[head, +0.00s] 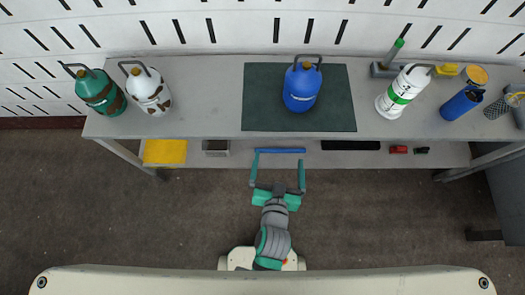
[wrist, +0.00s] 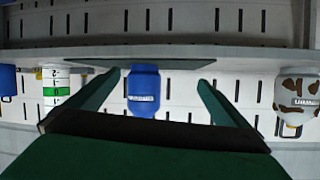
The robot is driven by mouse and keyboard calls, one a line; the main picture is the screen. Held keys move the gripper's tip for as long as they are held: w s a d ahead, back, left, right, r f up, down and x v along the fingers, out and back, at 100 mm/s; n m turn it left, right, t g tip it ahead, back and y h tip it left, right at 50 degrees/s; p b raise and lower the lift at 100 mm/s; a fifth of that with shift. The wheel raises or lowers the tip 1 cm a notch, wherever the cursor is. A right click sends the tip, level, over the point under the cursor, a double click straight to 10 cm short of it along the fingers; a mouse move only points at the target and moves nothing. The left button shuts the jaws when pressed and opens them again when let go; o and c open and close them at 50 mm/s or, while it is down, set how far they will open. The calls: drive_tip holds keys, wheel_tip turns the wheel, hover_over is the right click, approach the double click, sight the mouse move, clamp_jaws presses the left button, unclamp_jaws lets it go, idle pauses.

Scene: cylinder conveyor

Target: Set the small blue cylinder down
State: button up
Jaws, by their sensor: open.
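The small blue cylinder (head: 301,92), with a dark handle and a brass-coloured valve, stands upright on the dark green mat (head: 258,112) on the table. It also shows in the wrist view (wrist: 143,92), where the scene is upside down and its label faces me. My gripper (head: 278,159) is open and empty in front of the table's front edge, apart from the cylinder. In the wrist view the two fingers of my gripper (wrist: 158,80) appear on either side of the cylinder, which is beyond them.
A green cylinder (head: 99,92) and a white-and-brown cylinder (head: 149,92) stand at the table's left. A white cylinder with a green band (head: 403,93) and a blue container (head: 460,104) are at the right. A lower shelf (head: 225,160) holds a yellow item (head: 165,152). The mat around the cylinder is clear.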

drive_tip(key=s+a+r+n+t, duration=0.1)
drive_tip(key=s+a+r, duration=0.1)
drive_tip(key=s, duration=0.5)
drive_tip(key=s+a+r+n+y, duration=0.1)
drive_tip(key=s+a+r, duration=0.2)
drive_tip(key=s, duration=0.5)
drive_tip(key=shift+s+r+n+t, duration=0.15)
drive_tip(key=shift+r+n+t, duration=0.15)
drive_tip(key=shift+t, duration=0.1)
